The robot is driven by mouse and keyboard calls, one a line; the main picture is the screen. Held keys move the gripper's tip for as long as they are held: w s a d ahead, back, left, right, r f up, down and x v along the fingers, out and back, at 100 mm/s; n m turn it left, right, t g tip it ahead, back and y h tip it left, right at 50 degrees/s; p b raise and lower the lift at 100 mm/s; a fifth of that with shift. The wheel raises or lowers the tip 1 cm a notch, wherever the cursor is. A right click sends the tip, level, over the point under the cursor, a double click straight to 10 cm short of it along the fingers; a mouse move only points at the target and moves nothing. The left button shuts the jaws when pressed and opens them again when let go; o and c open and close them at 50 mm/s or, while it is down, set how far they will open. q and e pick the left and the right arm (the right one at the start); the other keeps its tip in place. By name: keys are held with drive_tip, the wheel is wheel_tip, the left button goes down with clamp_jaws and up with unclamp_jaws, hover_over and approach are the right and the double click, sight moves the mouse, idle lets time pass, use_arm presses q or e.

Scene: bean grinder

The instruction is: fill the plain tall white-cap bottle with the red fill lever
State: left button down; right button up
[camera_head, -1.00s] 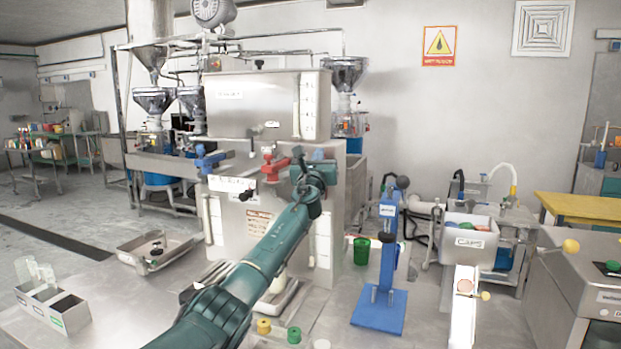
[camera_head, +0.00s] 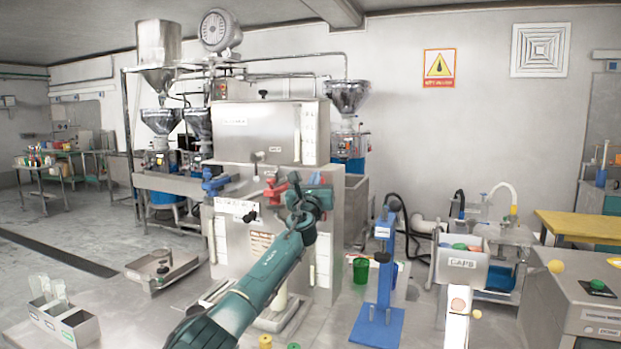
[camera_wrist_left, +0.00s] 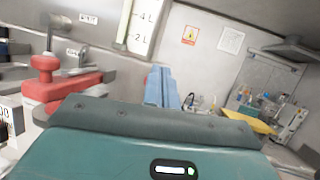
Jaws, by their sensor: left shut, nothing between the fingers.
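The red fill lever (camera_head: 276,190) is on the front of the steel filling machine (camera_head: 268,134), between a blue lever (camera_head: 214,183) and my left gripper (camera_head: 304,203). My left gripper is shut and empty, just right of the red lever; whether they touch is unclear. In the left wrist view the red lever (camera_wrist_left: 62,88) is at the left, beside my teal gripper body. A pale upright shape (camera_head: 280,297) stands low under the machine, partly behind my left arm; it may be the plain tall bottle. Its cap is hidden. My right gripper is out of view.
A blue press stand (camera_head: 383,275), a green cup (camera_head: 360,270) and a CAPS box (camera_head: 461,262) stand to the right. A metal tray (camera_head: 163,268) and a divided bin (camera_head: 62,320) are at the left. Yellow and green caps lie at the front edge.

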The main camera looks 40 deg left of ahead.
use_arm(q)
drive_tip(key=s+d+r+p, duration=0.1)
drive_tip(key=s+d, duration=0.2)
drive_tip(key=s, duration=0.4)
drive_tip(key=shift+s+d+r, duration=0.15)
drive_tip(key=shift+s+d, duration=0.05)
drive_tip(key=shift+d, duration=0.2)
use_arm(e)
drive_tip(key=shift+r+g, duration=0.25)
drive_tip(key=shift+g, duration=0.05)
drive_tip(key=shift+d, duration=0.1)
